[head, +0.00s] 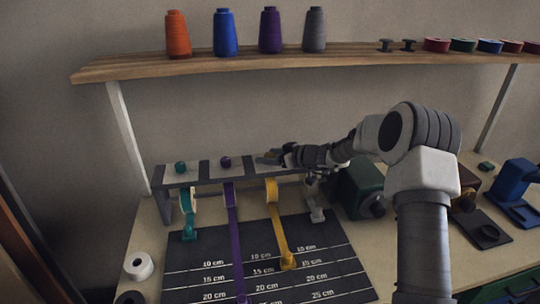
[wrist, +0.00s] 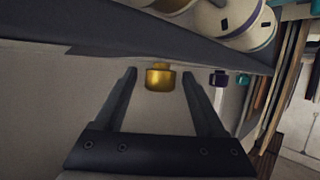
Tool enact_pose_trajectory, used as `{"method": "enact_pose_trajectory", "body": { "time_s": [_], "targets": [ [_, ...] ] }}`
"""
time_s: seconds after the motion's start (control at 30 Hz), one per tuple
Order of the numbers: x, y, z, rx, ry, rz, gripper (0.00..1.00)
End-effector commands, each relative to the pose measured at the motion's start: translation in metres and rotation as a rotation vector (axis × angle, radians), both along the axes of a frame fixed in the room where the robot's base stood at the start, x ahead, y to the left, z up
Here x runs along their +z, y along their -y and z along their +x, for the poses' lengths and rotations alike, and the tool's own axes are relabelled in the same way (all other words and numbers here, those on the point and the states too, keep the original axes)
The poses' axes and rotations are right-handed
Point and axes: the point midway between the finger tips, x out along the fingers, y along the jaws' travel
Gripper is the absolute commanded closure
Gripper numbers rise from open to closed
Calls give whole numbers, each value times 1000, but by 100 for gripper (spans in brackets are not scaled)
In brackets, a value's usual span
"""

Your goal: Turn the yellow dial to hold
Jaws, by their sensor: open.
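The yellow dial (wrist: 160,77) shows in the wrist view as a short gold knob between the two fingertips of my gripper (wrist: 159,74), with a gap on each side. The fingers are spread and hold nothing. In the head view my gripper (head: 270,157) is over the grey rack (head: 213,174) above the yellow ribbon (head: 278,227), and it mostly hides the dial. Any hold mark on the dial cannot be read.
The purple dial (wrist: 218,79) and teal dial (wrist: 243,79) stand along the same rack. Ribbons hang from it onto a dark measuring mat (head: 185,285). A wooden shelf (head: 130,70) with thread cones runs above. A green machine (head: 360,185) stands right of the rack.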

Motion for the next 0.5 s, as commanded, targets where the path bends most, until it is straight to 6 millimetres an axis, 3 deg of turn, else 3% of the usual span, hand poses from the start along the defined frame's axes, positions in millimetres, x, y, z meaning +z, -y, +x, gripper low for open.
{"method": "enact_pose_trajectory", "body": {
  "time_s": [0.2,0.5],
  "targets": [
    [0,0,0,0,0,0,28],
    [0,0,0,0,0,0,82]
  ]
}}
